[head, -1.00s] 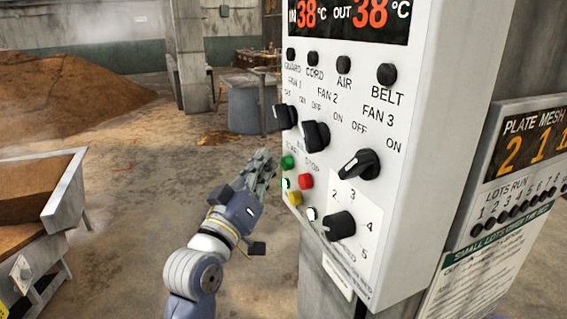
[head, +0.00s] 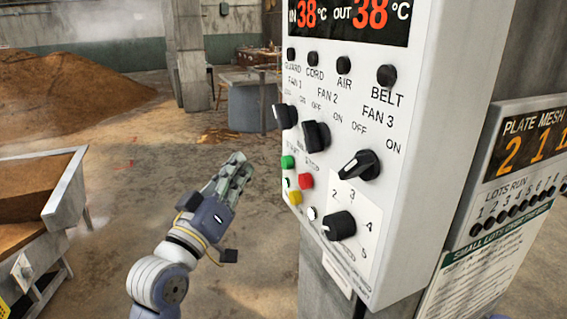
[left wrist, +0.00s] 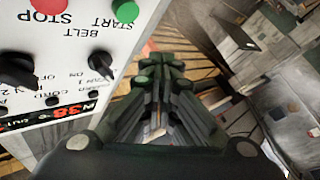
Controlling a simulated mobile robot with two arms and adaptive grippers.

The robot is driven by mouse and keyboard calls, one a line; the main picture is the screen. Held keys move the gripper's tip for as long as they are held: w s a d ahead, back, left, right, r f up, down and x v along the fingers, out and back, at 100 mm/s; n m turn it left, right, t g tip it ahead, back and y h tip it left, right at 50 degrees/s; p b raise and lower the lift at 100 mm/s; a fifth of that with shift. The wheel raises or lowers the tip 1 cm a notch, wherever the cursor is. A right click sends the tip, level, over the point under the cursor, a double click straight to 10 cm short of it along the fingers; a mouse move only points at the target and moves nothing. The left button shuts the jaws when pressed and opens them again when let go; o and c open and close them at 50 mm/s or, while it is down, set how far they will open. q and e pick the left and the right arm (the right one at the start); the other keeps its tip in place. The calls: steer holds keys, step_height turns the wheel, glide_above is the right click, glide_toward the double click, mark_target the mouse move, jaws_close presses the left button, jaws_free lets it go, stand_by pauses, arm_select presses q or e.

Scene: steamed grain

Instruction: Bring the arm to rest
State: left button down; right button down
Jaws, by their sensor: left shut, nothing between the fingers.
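My left gripper (head: 236,165) is in the middle of the head view, to the left of the white control panel (head: 440,90) and apart from it. Its fingers are closed together with nothing between them. It also shows in the left wrist view (left wrist: 165,62), fingers together, with the panel (left wrist: 130,50) at the left of that picture. The panel carries a green button (head: 287,162), a red button (head: 306,181), a yellow button (head: 295,198) and several black knobs. My right gripper is in neither view.
A metal bin of brown grain (head: 68,200) stands at the left. A large brown heap (head: 60,95) lies behind it. A grey-blue tub (head: 250,106) stands farther back by a pillar (head: 190,60). A plate mesh board (head: 520,150) is at the right. Bare floor lies around my gripper.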

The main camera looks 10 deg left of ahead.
arm_select(q)
steer(key=shift+f, duration=0.1)
stand_by(0.4)
steer(key=w+f+g+y+b, duration=0.15)
steer(key=f+g, duration=0.25)
steer(key=f, duration=1.6)
steer(key=w+f+g+y+b, duration=0.1)
steer(key=w+f+g, duration=0.2)
steer(key=f, duration=1.8)
steer(key=s+f+m+g, duration=0.1)
steer(key=s+f+g, duration=0.4)
steer(key=f, duration=1.2)
steer(key=s+a+f+m+g+y+b, duration=0.1)
steer(key=s+f+m+g+b, duration=0.15)
steer(key=s+f, duration=1.7)
steer(key=s+a+f+g, duration=0.1)
steer(key=s+f, duration=0.3)
steer(key=s, duration=0.5)
steer(key=s+a+f+m+g+y, duration=0.1)
steer(key=s+f, duration=0.3)
steer(key=s, duration=0.6)
steer(key=s+a+f+m+g, duration=0.1)
steer(key=s+f, duration=0.4)
steer(key=s, duration=0.5)
steer(key=shift+a+g+b, duration=0.45)
steer(key=shift+g, duration=0.7)
